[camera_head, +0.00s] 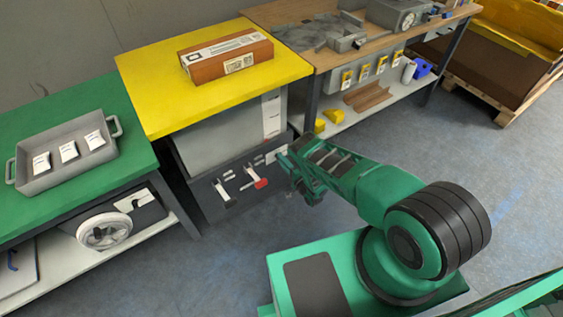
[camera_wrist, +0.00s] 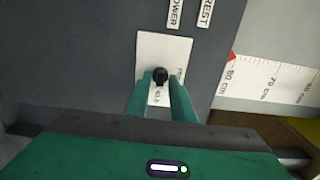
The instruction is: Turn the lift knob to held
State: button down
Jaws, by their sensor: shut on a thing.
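The lift knob (camera_wrist: 161,75) is a small black knob on a white label plate (camera_wrist: 178,50) on a dark grey panel. My gripper (camera_wrist: 161,82) is shut on it, one green finger on each side. Lettering on the plate is partly covered by the fingers, and I cannot tell which mark the knob points at. In the head view my gripper (camera_head: 291,166) is at the right end of the dark front panel (camera_head: 205,190) under the yellow-topped lift table (camera_head: 160,85). The knob is hidden there.
The panel also carries a red-ended lever (camera_head: 261,183) and another lever (camera_head: 222,193). A centimetre scale (camera_wrist: 270,80) has a red pointer (camera_wrist: 233,57) near 80 cm. A brown box (camera_head: 226,58) lies on the yellow top. A green table (camera_head: 30,120) stands left.

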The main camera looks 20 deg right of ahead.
jog(key=shift+s+d+f, duration=0.1)
jog(key=shift+s+f, duration=0.05)
jog(key=shift+f, duration=0.1)
jog(key=c, duration=1.8)
grip_release()
jog(key=shift+c, duration=0.2)
jog(key=shift+r, duration=0.1)
